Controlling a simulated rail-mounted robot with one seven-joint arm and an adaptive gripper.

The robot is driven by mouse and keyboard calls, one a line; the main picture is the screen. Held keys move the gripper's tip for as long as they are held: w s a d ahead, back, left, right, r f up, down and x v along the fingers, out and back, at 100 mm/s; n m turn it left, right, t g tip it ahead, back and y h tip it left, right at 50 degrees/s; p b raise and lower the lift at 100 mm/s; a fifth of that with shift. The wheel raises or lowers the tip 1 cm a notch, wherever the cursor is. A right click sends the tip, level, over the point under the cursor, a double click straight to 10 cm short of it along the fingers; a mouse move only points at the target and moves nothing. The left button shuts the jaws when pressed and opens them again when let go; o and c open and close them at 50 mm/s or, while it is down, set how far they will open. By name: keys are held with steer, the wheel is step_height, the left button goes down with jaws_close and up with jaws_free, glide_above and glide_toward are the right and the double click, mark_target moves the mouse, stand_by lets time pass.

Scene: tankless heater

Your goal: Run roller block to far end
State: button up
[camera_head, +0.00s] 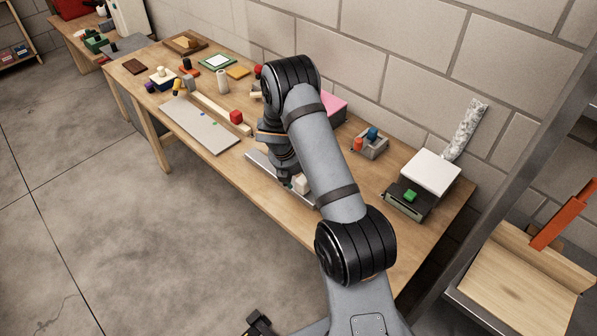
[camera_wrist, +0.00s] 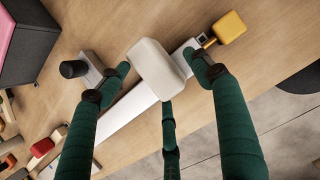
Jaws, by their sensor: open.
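The cream-white roller block (camera_head: 303,184) is at the near right end of a pale metal rail (camera_head: 260,163) on the workbench. In the wrist view the block (camera_wrist: 158,68) sits over the rail (camera_wrist: 118,116), close to its upper-right end. My gripper (camera_head: 290,181) is low over the rail beside the block, partly hidden by my arm. In the wrist view my gripper (camera_wrist: 160,82) has its dark green fingers spread around the block, with gaps at the sides. Whether any finger touches it is unclear. The rail runs away to the lower left, partly behind the fingers.
A yellow piece (camera_wrist: 229,27) is at the rail's upper-right end. A black knob (camera_wrist: 74,69) stands beside the rail. A grey fixture (camera_head: 369,145) and scale-like box (camera_head: 431,171) are right.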

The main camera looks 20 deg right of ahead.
steer(key=v, duration=1.1)
steer(key=shift+a, duration=0.1)
steer(key=x, duration=1.1)
steer(key=shift+f, duration=0.3)
steer(key=shift+w+f, duration=0.15)
steer(key=shift+w, duration=0.25)
steer(key=shift+w+a, duration=0.15)
steer(key=shift+w, duration=0.4)
steer(key=shift+s, duration=0.2)
